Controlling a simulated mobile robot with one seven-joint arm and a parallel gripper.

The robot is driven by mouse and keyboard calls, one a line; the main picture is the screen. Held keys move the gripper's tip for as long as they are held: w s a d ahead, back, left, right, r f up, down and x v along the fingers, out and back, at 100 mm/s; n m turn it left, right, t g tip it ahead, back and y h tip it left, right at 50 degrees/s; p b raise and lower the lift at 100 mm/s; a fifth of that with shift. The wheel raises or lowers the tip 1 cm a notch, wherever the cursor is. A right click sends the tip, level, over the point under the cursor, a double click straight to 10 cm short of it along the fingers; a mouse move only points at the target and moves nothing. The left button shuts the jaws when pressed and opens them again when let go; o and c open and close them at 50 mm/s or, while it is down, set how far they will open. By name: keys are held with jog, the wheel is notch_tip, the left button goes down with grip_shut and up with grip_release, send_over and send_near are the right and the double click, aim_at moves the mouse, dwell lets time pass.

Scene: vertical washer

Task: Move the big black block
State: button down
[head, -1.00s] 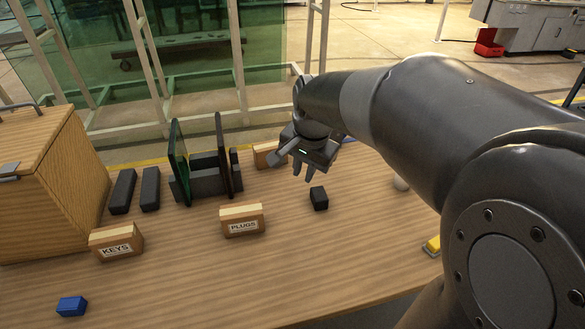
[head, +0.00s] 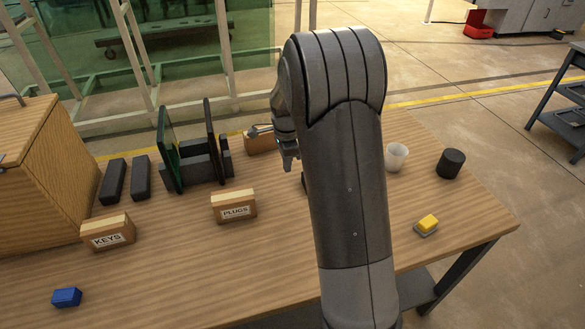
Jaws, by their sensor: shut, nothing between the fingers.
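Two long black blocks, one at the left (head: 113,182) and one beside it (head: 141,179), lie on the wooden table (head: 180,275) between the wooden box and the dark rack. A small black block (head: 304,181) is almost wholly hidden behind my arm; only its left edge shows. I cannot tell which black block is the big one. My gripper (head: 288,160) is shut and empty above the back of the table, right of the rack, partly hidden by my own arm. It is far from the long black blocks.
A dark rack (head: 202,165) holds upright panels. Wooden signs KEYS (head: 107,235) and PLUGS (head: 234,208) stand in front. A wooden box (head: 40,170) is left.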

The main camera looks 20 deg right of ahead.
aim_at(288, 192)
notch_tip(288, 192, down, 9)
jog(key=d, duration=0.2)
jog(key=shift+d+r, duration=0.25)
jog(key=shift+d, duration=0.75)
jog(key=d, duration=2)
jog(key=shift+d, duration=0.25)
